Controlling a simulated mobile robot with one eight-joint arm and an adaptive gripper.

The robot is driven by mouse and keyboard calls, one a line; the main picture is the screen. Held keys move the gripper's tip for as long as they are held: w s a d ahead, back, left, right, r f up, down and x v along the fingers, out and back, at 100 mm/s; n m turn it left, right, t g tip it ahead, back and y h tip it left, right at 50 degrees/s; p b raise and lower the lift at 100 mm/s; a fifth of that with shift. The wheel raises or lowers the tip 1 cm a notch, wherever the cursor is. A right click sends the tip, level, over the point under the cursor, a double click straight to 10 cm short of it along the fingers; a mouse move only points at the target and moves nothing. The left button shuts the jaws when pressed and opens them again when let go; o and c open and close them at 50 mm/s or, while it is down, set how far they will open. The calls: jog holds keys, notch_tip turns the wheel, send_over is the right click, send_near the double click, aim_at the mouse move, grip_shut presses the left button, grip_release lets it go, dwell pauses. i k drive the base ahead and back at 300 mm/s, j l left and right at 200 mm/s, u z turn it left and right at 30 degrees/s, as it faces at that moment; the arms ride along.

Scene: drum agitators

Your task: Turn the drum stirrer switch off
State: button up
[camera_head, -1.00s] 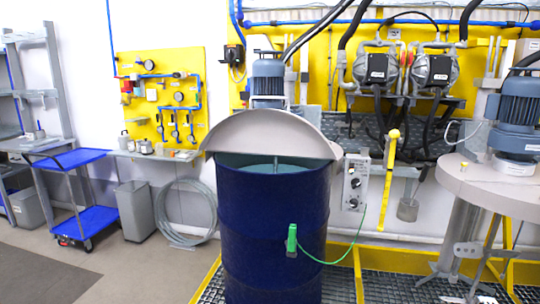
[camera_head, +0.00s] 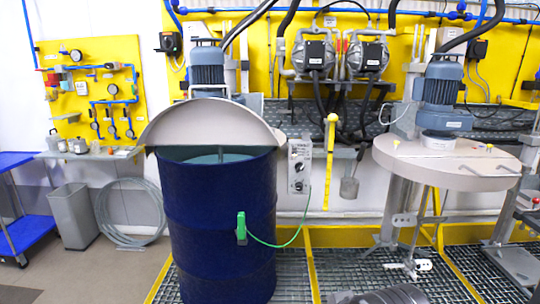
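A dark blue drum (camera_head: 215,225) stands left of centre with a grey half-round lid (camera_head: 210,122) raised at its back. A blue-grey stirrer motor (camera_head: 207,68) is behind the lid, and a shaft goes down into the drum. A grey control box (camera_head: 300,165) with round dark knobs hangs just right of the drum. It is too small to read which knob is the stirrer switch or how it is set. A green clamp (camera_head: 241,227) on the drum has a green cable running up towards the box.
A second stirrer (camera_head: 440,90) with a round lid (camera_head: 445,160) stands right. Metal grating with yellow edging (camera_head: 312,265) covers the floor around the drum. A yellow-handled rod (camera_head: 331,160) hangs right of the box. A grey bin (camera_head: 72,215) and blue cart (camera_head: 25,240) are left.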

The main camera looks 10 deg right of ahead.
aim_at(299, 166)
jog(key=i+l+u, duration=0.15)
jog(key=l+u, duration=0.15)
jog(key=l, duration=0.35)
jog(key=i+l+u, duration=0.1)
jog(key=l+u, duration=0.25)
jog(key=l, duration=0.3)
